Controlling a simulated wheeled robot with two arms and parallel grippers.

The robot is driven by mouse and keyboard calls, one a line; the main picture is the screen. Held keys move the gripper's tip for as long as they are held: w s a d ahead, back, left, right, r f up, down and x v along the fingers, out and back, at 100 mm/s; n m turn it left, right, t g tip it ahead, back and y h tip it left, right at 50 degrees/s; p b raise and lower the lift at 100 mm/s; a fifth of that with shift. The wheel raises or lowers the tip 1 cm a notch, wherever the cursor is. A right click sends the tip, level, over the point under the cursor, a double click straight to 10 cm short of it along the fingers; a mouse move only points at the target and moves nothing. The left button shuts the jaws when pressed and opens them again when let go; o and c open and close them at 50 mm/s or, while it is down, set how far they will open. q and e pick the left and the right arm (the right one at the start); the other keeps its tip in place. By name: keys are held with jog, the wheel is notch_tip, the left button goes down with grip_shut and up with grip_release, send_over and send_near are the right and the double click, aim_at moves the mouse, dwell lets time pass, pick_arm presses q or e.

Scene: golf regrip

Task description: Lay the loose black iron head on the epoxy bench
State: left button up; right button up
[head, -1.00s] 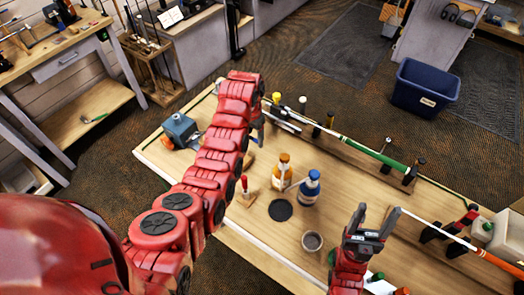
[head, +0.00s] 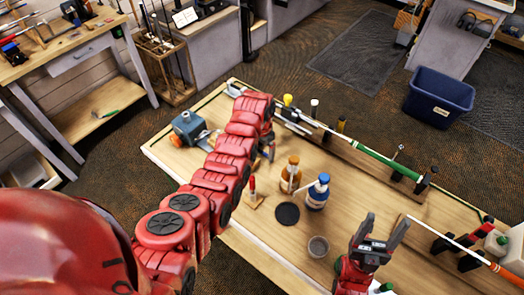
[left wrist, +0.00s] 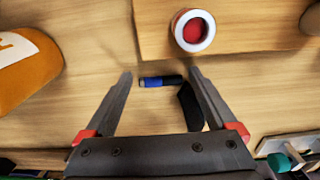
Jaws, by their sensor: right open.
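In the left wrist view, a small piece with a blue and black barrel (left wrist: 160,81) and a dark flat part (left wrist: 190,106) lies over the wooden bench top; it looks like the black iron head. My left gripper (left wrist: 160,76) is open, with one finger on each side of the barrel. The right finger partly covers the dark part. I cannot tell whether the piece touches a finger. In the head view my left gripper is mostly hidden behind its red arm, above the bench (head: 270,243). My right gripper (head: 384,232) is open and empty over the bench's front.
An orange bottle (head: 290,174), a blue-topped bottle (head: 317,191), a red-handled tool (head: 252,190), a black disc (head: 287,215) and a grey cup (head: 318,246) stand near the left gripper. A green-gripped club (head: 385,163) lies behind.

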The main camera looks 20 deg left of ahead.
pick_arm(q)
jog(key=shift+o, duration=0.2)
jog(key=shift+r+p, duration=0.3)
jog(key=shift+r, duration=0.15)
notch_tip(320, 180, up, 11)
jog(key=p, duration=0.3)
jog(key=shift+s+r+p, duration=0.15)
jog(key=shift+r+p, duration=0.05)
jog(key=shift+p, duration=0.1)
jog(key=shift+a+f, duration=0.1)
